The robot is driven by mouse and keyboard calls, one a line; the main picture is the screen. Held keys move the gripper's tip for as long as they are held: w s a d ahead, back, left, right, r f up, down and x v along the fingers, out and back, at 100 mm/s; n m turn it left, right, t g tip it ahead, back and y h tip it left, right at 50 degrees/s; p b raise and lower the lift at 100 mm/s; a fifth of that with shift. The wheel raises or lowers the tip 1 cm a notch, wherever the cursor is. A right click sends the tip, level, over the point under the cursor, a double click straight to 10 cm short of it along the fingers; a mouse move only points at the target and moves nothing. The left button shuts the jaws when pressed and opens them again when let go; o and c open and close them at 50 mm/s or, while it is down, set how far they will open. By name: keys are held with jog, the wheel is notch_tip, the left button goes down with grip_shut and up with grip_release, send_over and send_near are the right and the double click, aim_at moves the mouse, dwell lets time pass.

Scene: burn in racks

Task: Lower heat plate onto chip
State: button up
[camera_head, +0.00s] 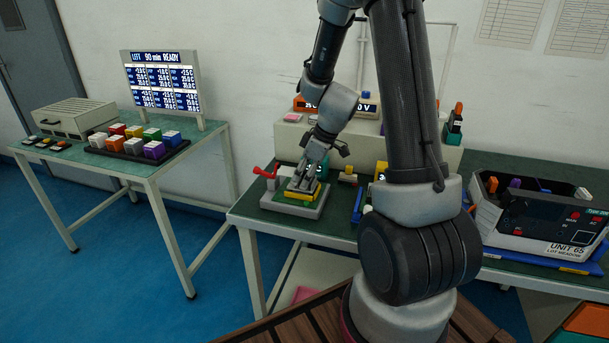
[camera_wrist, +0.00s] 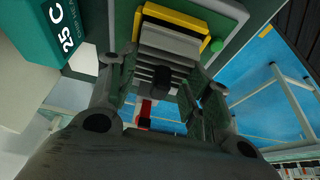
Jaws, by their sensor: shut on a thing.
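My gripper (camera_head: 306,178) points down over a small test fixture (camera_head: 298,206) with a grey base at the left end of the green table. In the wrist view my gripper (camera_wrist: 161,86) has its fingers on both sides of a grey ribbed piece with a black knob (camera_wrist: 161,78), which looks like the heat plate. The fingers are closed around it. A yellow block (camera_wrist: 178,30) on the fixture lies right by the ribbed piece; I cannot tell whether they touch. The chip cannot be made out; the gripper and plate cover that area.
A red lever (camera_head: 264,172) sticks out at the fixture's left. A teal block marked 25 C (camera_wrist: 62,28) stands close beside my gripper in the wrist view. A blue tray edge (camera_head: 357,205) lies right of the fixture. A grey unit (camera_head: 540,222) stands farther right.

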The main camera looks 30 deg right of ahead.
jog(key=shift+f, duration=0.5)
dwell(0.8)
jog(key=o, duration=1.3)
jog(key=v, duration=1.2)
